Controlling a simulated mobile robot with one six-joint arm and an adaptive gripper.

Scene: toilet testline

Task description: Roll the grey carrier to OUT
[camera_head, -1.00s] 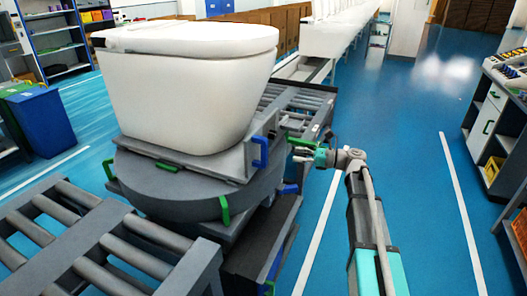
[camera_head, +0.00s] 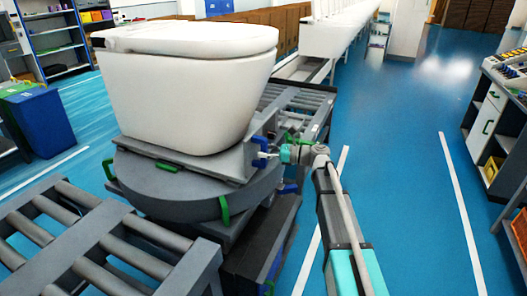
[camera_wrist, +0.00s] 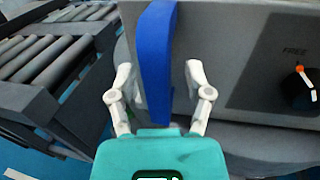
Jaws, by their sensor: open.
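The grey carrier (camera_head: 225,164) sits on a round grey turntable (camera_head: 155,190) and bears a white toilet (camera_head: 190,90). A blue handle (camera_head: 259,150) stands out from the carrier's right end; in the wrist view the blue handle (camera_wrist: 158,60) runs upright between the two fingers. My gripper (camera_head: 268,154) is at this handle, and in the wrist view my gripper (camera_wrist: 158,90) is open with a finger on each side. Gaps show between the fingers and the handle. A dial (camera_wrist: 300,88) marked FREE is on the grey face at the right.
Roller conveyors lie at the lower left (camera_head: 90,245) and behind the turntable (camera_head: 300,100). A green handle (camera_head: 224,211) is on the turntable's rim. Blue floor (camera_head: 400,180) is clear to the right, up to a workbench (camera_head: 490,130).

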